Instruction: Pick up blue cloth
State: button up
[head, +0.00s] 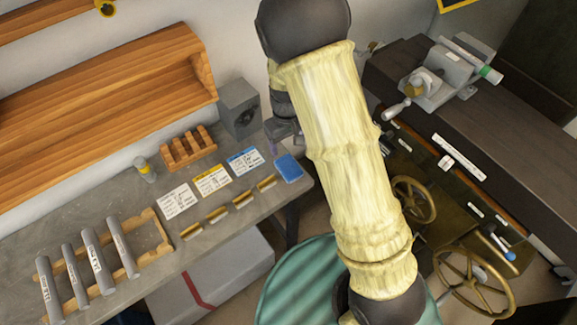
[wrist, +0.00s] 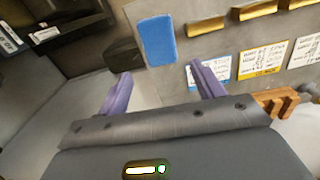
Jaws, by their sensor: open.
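The blue cloth (head: 288,168) is a small, flat, folded-looking rectangle at the right end of the grey workbench. In the wrist view the cloth (wrist: 157,40) lies ahead of my gripper, between the lines of its two purple fingers. My gripper (wrist: 162,74) is open, with nothing between the fingers. In the head view my gripper (head: 272,143) is small and partly hidden by my arm, just up and left of the cloth. I see a gap between fingertips and cloth, but cannot tell their height above the bench.
Three written cards (head: 212,180) and several small brass-coloured bars (head: 218,214) lie left of the cloth. A wooden rack (head: 188,148) and a grey box (head: 240,106) stand behind. Grey cylinders (head: 88,262) rest on a wooden frame. A machine with handwheels (head: 470,285) is at right.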

send_over(289, 165)
jog(key=f, duration=0.5)
jog(key=shift+w+a+p, duration=0.15)
jog(key=shift+a+p, duration=0.1)
jog(key=shift+p, duration=0.05)
jog(key=shift+r, duration=0.1)
jog(key=shift+d+f, duration=0.1)
jog(key=shift+f, duration=0.4)
jog(key=shift+s+d+f+p, duration=0.15)
jog(key=shift+f+p, duration=0.25)
jog(key=shift+f, duration=0.65)
jog(key=shift+s+a+f+p, duration=0.1)
jog(key=shift+f+p, duration=0.3)
jog(key=shift+f, duration=0.65)
jog(key=shift+c, duration=0.2)
jog(key=c, duration=0.7)
